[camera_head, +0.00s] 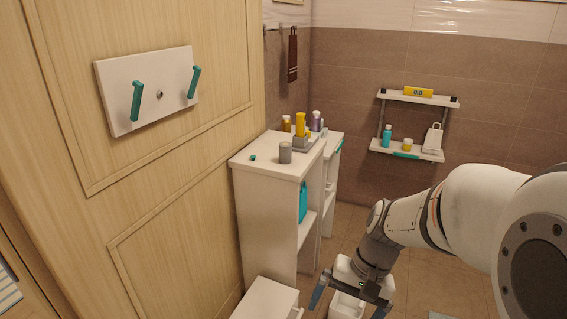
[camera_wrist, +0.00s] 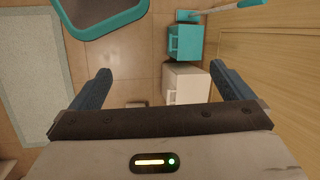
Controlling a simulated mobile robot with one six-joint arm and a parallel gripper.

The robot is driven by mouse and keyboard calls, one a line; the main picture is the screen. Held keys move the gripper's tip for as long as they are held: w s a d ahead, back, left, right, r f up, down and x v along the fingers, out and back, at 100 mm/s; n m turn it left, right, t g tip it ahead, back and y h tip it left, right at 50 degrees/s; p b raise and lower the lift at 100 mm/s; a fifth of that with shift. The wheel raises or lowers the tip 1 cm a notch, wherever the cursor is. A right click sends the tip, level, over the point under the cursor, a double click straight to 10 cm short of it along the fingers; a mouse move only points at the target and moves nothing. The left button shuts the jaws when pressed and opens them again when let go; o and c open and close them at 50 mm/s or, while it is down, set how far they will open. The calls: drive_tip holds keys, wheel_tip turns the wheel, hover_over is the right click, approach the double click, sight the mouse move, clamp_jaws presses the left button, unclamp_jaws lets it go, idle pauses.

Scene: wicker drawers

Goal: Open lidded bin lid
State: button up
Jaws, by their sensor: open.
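My gripper (camera_head: 350,301) is at the bottom of the head view, pointing down with its blue fingers spread and nothing between them. A white box-like container (camera_head: 345,308) shows low between and behind the fingers, cut off by the frame edge. In the wrist view my gripper (camera_wrist: 161,69) is open. A white box (camera_wrist: 187,82) lies beyond the fingers, nearer the right one, with a teal box (camera_wrist: 185,42) behind it. I cannot tell for sure which of these is the lidded bin, or how its lid stands. No contact with my gripper is visible.
A white shelf unit (camera_head: 262,210) with bottles on top stands left of my arm, and a low white unit (camera_head: 268,300) is in front of it. A wooden door (camera_head: 180,190) fills the left. A teal-rimmed item (camera_wrist: 100,32) shows above tiled floor in the wrist view.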

drive_tip(key=s+d+r+n+t+h+p, duration=0.1)
drive_tip(key=s+r+t+p, duration=0.1)
drive_tip(key=r, duration=0.4)
drive_tip(key=s+d+r+n+t+h+p, duration=0.2)
drive_tip(key=r+p, duration=0.1)
drive_tip(key=r, duration=0.3)
drive_tip(key=shift+r+h, duration=0.25)
drive_tip(key=shift+h, duration=0.05)
drive_tip(key=shift+d, duration=0.1)
drive_tip(key=shift+c, duration=0.6)
